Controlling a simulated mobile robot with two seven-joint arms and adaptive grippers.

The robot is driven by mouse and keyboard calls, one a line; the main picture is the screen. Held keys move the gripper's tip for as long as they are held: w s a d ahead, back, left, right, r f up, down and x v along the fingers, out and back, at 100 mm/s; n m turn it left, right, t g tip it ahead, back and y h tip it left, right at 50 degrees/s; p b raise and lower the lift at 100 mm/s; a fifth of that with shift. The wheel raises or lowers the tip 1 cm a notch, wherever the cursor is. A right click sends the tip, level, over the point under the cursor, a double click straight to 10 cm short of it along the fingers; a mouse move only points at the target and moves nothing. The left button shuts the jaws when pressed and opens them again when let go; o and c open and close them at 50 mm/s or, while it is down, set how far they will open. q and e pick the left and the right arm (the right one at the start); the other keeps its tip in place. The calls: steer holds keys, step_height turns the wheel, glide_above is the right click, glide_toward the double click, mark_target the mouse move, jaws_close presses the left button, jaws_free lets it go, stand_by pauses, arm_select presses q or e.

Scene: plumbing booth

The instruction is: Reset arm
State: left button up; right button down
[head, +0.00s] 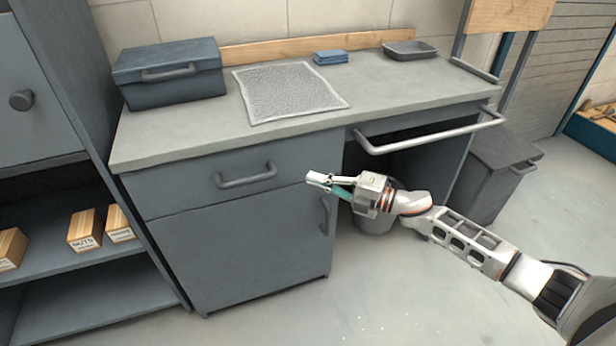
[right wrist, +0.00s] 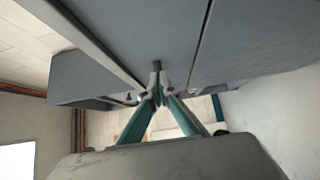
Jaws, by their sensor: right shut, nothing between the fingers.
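My right gripper (head: 320,181) reaches in from the right in the head view and is in front of the grey workbench (head: 240,254). It is beside the bench's drawer and above the cupboard door's handle, apart from the worktop. Its fingers are shut with nothing between them. In the right wrist view the fingertips (right wrist: 157,82) meet at the middle, and grey panels fill the upper part of the picture. My left gripper is not in the head view.
On the worktop (head: 190,136) are a dark toolbox (head: 170,88), a grey mat (head: 288,92), blue cloths (head: 330,57) and a tray (head: 410,49). A rail (head: 430,134) sticks out in front. A bin (head: 494,170) stands right. Shelves (head: 55,240) with small boxes stand left. Floor in front is clear.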

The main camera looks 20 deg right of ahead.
steer(key=v, duration=0.7)
arm_select(q)
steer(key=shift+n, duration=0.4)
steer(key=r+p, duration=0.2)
steer(key=p, duration=0.1)
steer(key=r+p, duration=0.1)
steer(key=p, duration=0.3)
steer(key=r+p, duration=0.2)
steer(key=p, duration=0.1)
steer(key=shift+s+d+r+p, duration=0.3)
arm_select(e)
steer(key=s+a+f+m+h, duration=0.3)
steer(key=s+m, duration=0.4)
steer(key=s, duration=0.3)
steer(key=s+a+f+m+g+h, duration=0.1)
steer(key=s+a+f+m+h, duration=0.2)
steer(key=s+f+m, duration=0.3)
steer(key=s+a+f+m+g+h, duration=0.1)
steer(key=s+a+f+m+h, duration=0.2)
steer(key=s+m, duration=0.6)
steer(key=s+f+h, duration=0.1)
steer(key=s, duration=0.5)
steer(key=shift+a+f+m, duration=0.15)
steer(key=shift+f+m, duration=0.15)
steer(key=shift+m, duration=0.1)
steer(key=shift+s, duration=0.1)
